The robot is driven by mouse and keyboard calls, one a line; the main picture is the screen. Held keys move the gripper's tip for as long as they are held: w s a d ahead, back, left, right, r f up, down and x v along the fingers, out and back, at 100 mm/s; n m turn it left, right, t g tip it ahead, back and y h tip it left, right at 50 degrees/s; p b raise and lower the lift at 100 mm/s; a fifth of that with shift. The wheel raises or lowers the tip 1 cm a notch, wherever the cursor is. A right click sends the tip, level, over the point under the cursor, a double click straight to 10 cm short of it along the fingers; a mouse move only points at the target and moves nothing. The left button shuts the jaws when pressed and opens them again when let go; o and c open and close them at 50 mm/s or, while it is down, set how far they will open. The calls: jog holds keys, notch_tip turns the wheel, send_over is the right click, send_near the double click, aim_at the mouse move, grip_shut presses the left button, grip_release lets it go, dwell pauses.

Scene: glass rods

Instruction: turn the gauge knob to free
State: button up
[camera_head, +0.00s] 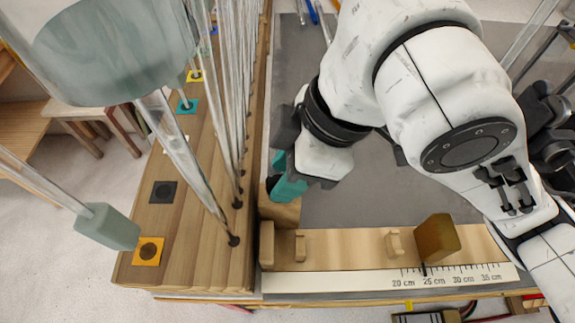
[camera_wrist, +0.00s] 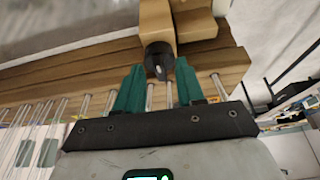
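The gauge knob (camera_wrist: 158,60) is a dark round knob on a wooden block, with a small light mark on its face. In the wrist view it sits between and just beyond the two teal fingertips of my gripper (camera_wrist: 159,73). The fingers are apart, with a gap on both sides of the knob; I cannot tell whether either touches it. In the head view my gripper (camera_head: 285,180) is at the wooden block (camera_head: 282,213) at the gauge's left end, and the knob is mostly hidden there. The wooden gauge (camera_head: 345,247) carries a scale and a sliding block (camera_head: 437,238).
A wooden rack (camera_head: 165,225) with upright glass rods (camera_head: 185,150) and coloured square markers stands close left of my gripper. The grey mat (camera_head: 375,195) behind the gauge is largely clear, under my arm.

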jog(key=v, duration=1)
jog(key=shift+d+r, duration=0.25)
jog(key=shift+r, duration=0.1)
